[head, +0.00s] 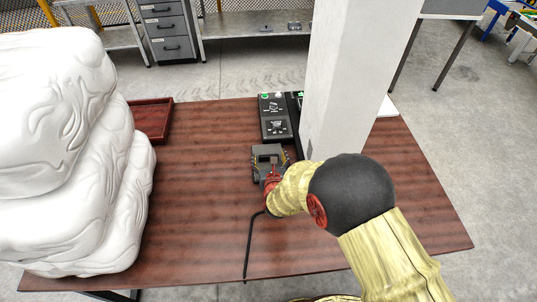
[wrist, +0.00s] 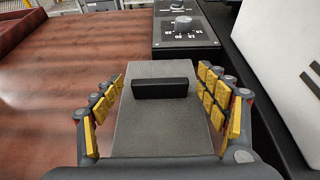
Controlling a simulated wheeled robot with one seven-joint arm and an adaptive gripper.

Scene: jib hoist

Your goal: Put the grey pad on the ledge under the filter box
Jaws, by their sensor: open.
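The grey pad (wrist: 150,118) is a flat grey block with a black bar handle (wrist: 165,87) across its top. It lies on the brown table, and in the head view the pad (head: 268,149) shows near the table's middle. My gripper (wrist: 160,82) is open, with its yellow-padded fingers on either side of the pad; a gap shows at the left, and I cannot tell if the right finger touches. A tall white box (head: 350,80), perhaps the filter box, stands to the right; its slotted face (wrist: 290,70) shows in the wrist view. I cannot make out the ledge clearly.
A black control panel with a dial (head: 275,118) lies just beyond the pad. A big white lumpy mass (head: 60,150) fills the table's left, with a red tray (head: 152,120) behind it. A black cable (head: 248,245) runs to the front edge. The table's left middle is clear.

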